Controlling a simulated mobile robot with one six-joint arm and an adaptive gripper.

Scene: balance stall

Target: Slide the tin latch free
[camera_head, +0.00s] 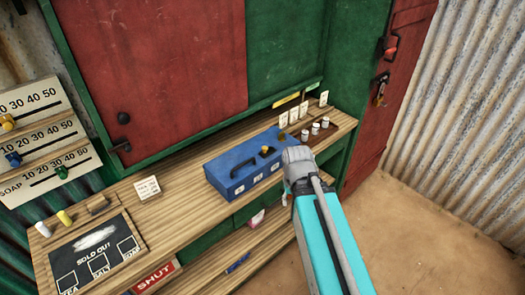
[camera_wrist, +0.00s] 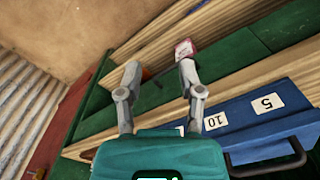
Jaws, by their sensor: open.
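The blue tin (camera_head: 232,187) with a dark carrying handle stands on the wooden counter, its lid closed. A small yellow knob on a dark mount (camera_head: 266,150) sits on its top, possibly the latch. My gripper (camera_head: 292,155) is at the tin's right end in the head view, and its fingers are hard to make out there. In the wrist view my gripper (camera_wrist: 160,72) is open, with nothing between its fingers. The blue tin (camera_wrist: 245,118) shows there at lower right, beside the fingers, with number labels 10 and 5. The knob is out of the wrist view.
The wooden counter (camera_head: 180,205) carries a sold-out board (camera_head: 96,247) at left, a small card (camera_head: 147,188) and several white weights (camera_head: 315,129) near the right end. A red door (camera_head: 395,90) stands at right. A lower shelf runs below the counter.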

